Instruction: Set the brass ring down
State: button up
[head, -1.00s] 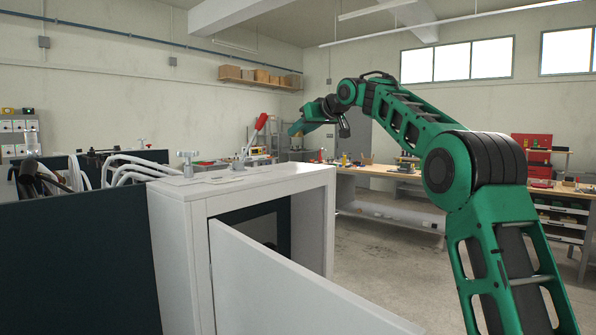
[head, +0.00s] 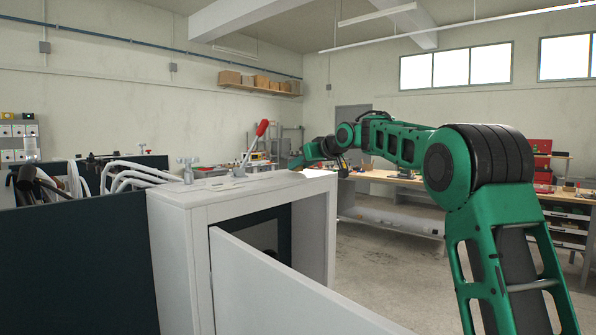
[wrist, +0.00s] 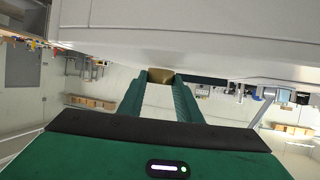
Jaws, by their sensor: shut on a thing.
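My gripper (wrist: 160,84) is shut on the brass ring (wrist: 160,75) in the wrist view. Only a small brass-coloured patch of the ring shows between the green fingertips, close to a pale grey-white surface. I cannot tell whether the ring touches that surface. In the head view the gripper end (head: 296,163) is low at the far right edge of the white box-shaped machine (head: 240,183). The ring cannot be made out there.
A red-handled lever (head: 256,142) and a small clamp knob (head: 188,166) stand on the machine's top. White hoses (head: 135,177) lie to the left. A pale open panel (head: 290,285) juts out in front. Workbenches (head: 385,178) stand behind the arm at right.

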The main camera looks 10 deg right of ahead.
jog(key=shift+f, duration=0.2)
jog(key=o, duration=1.1)
jog(key=shift+f, duration=0.1)
jog(key=shift+s, duration=0.1)
jog(key=shift+s+d+r, duration=0.1)
jog(key=shift+s+r, duration=0.15)
jog(key=v, duration=1.1)
jog(key=shift+s, duration=0.15)
